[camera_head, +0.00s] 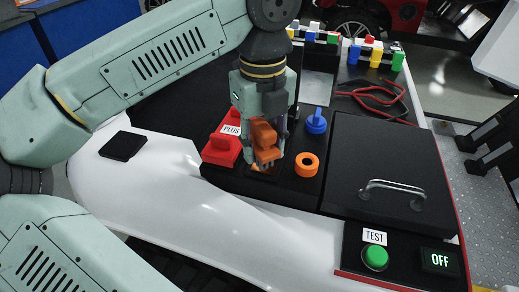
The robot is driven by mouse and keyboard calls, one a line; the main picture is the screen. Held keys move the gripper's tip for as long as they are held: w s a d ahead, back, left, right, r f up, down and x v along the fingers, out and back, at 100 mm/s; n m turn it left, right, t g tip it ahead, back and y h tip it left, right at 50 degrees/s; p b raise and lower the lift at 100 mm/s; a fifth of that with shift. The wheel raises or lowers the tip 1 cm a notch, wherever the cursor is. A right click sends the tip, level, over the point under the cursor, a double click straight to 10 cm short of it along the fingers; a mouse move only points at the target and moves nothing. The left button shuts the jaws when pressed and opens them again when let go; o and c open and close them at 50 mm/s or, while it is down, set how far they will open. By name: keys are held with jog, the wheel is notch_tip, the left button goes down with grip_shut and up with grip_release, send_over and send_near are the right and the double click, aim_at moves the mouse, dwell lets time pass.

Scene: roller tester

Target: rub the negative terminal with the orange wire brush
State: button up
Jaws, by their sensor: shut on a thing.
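My gripper (262,140) is shut on the orange wire brush (264,133) and points down over the black panel. The brush's lower end is at a small brownish patch (262,172) on the panel; I cannot tell whether it touches it. No label marks a negative terminal, and the spot under the brush is mostly hidden by the brush and fingers. A red cover (220,150) labelled PLUS is just left of the gripper.
An orange ring (306,164) and a blue knob (316,122) are close on the right. Farther right is a black lid (390,150) with a metal handle (392,188). A green TEST button (375,257) is in front. Red and black cables (375,95) lie behind.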

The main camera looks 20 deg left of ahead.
aim_at(262, 125)
jog(key=shift+r+p, duration=1.15)
jog(key=shift+r, duration=0.9)
jog(key=shift+f, duration=0.1)
